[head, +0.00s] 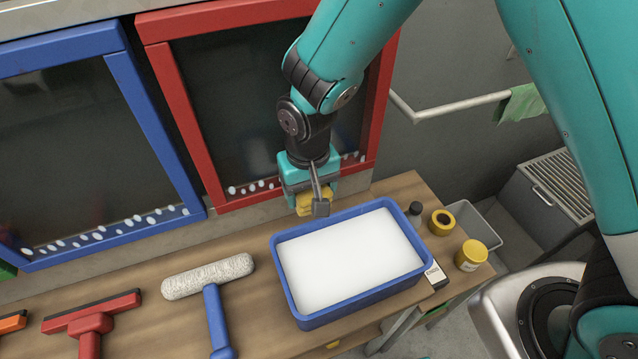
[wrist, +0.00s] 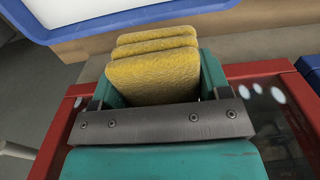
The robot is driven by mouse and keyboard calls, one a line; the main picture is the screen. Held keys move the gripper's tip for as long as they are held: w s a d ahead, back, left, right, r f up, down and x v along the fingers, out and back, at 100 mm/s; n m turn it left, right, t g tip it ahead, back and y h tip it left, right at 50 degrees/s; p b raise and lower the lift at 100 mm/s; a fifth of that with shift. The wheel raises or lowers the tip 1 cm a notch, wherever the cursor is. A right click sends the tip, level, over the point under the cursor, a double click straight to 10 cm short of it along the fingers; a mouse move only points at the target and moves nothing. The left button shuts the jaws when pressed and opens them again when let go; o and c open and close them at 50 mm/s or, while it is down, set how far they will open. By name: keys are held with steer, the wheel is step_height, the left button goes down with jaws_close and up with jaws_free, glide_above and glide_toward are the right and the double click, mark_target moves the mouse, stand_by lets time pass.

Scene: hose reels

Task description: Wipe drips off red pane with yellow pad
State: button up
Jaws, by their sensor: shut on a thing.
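The red pane is a dark glass (head: 222,85) in a red frame (head: 182,105) at the upper middle of the head view. White drips (head: 255,186) lie in a row along its bottom edge, and some also show in the wrist view (wrist: 277,95). My gripper (head: 312,204) is shut on the yellow pad (wrist: 152,75), which has a ribbed, layered look. It is in front of the pane's lower edge, above the back edge of the bench. My arm hides part of the glass and some of the row. I cannot tell whether the pad touches the glass.
A blue tray (head: 284,290) of white liquid stands on the wooden bench just below my gripper. A roller (head: 208,277) and a red squeegee (head: 92,322) lie left of it. A blue-framed pane (head: 150,120) with drips is at left. Small jars (head: 471,256) stand at right.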

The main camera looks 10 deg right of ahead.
steer(key=shift+s+a, duration=0.15)
steer(key=shift+a, duration=0.8)
steer(key=shift+s+a, duration=0.1)
steer(key=shift+a, duration=0.8)
steer(key=s+a+p, duration=0.1)
steer(key=s+a, duration=0.1)
steer(key=a, duration=0.8)
steer(key=shift+s, duration=0.2)
steer(key=s+d, duration=0.1)
steer(key=s, duration=0.5)
steer(key=shift+s+d, duration=0.25)
steer(key=shift+s, duration=0.1)
